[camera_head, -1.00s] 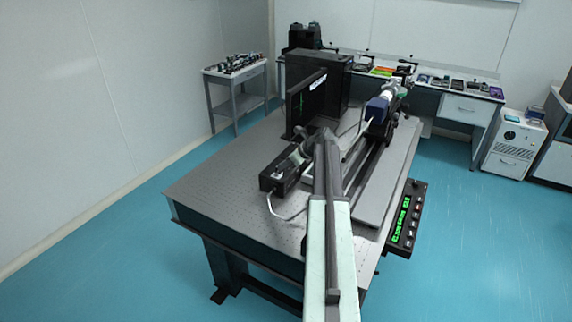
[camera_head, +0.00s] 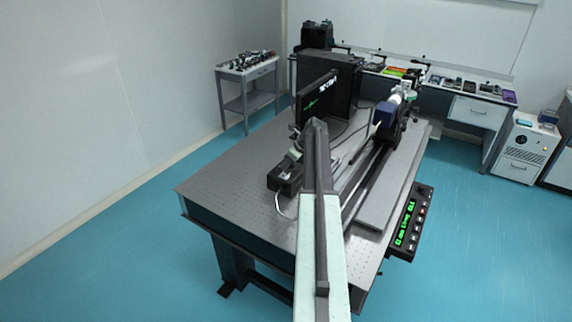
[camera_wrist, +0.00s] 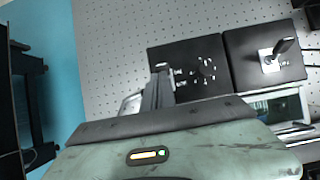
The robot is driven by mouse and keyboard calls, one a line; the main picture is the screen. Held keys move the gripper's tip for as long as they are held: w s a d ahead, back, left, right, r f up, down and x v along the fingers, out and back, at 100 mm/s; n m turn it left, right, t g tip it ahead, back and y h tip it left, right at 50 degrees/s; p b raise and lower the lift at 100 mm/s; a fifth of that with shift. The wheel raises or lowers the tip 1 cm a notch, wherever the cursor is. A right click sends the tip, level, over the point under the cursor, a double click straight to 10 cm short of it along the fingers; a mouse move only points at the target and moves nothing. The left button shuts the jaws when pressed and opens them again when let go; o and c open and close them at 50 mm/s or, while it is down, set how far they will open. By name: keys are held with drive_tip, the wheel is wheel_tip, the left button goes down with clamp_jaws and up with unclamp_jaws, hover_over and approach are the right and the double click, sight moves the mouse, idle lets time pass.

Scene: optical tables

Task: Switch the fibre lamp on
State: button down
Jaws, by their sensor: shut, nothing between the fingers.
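Two black boxes lie side by side on the perforated optical table (camera_head: 232,182). In the wrist view, the left box (camera_wrist: 215,84) has several small fittings on its face, and the right box (camera_wrist: 245,75) carries a silvery plate with a lever switch (camera_wrist: 272,58). I cannot tell which box is the fibre lamp, or whether it is lit. In the head view, a black box (camera_head: 285,180) shows left of my arm. My gripper (camera_wrist: 161,74) is shut and empty, with its tip at the left box's left edge. Whether they touch is unclear. My arm hides part of this area in the head view.
A dark upright screen (camera_head: 318,98) and a large black cabinet (camera_head: 345,75) stand farther back on the table. A long rail with a blue-and-white instrument (camera_head: 388,112) is on the right. A panel with green digits (camera_head: 408,225) hangs at the right edge. Bare tabletop lies front left.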

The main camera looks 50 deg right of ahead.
drive_tip(key=shift+s+d+r+p, duration=0.1)
drive_tip(key=shift+d+r+p, duration=0.05)
drive_tip(key=shift+r+p, duration=0.25)
drive_tip(key=shift+s+d+r+p, duration=0.1)
drive_tip(key=shift+d+r+p, duration=0.05)
drive_tip(key=shift+r+p, duration=0.25)
drive_tip(key=shift+s, duration=0.1)
drive_tip(key=shift+s+r, duration=0.1)
drive_tip(key=shift+r, duration=0.1)
drive_tip(key=p+v, duration=1.1)
drive_tip(key=v, duration=0.1)
drive_tip(key=shift+r+p, duration=0.4)
drive_tip(key=shift+r, duration=0.15)
drive_tip(key=shift+f, duration=0.1)
